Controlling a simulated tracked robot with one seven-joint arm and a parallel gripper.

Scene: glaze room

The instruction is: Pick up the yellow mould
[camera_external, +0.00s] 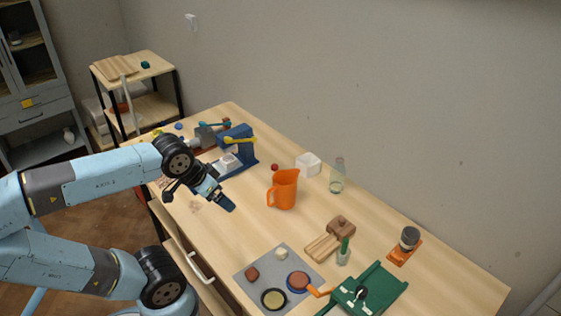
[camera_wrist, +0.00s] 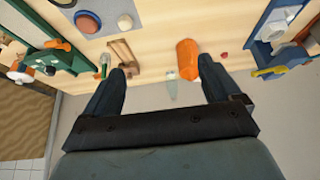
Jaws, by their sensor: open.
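A small yellow object (camera_external: 157,132), perhaps the yellow mould, sits at the far left end of the table; it is partly hidden and its shape is unclear. A round dark-rimmed dish with a yellow inside (camera_external: 274,299) lies on the grey mat at the near end. I cannot tell for certain which is the mould. My gripper (camera_external: 198,200) is above the left part of the table, apart from both. In the wrist view its two fingers (camera_wrist: 163,75) are spread with nothing held between them.
A blue press with a yellow lever (camera_external: 238,145) stands beyond my gripper. Bare wood lies between gripper and mat.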

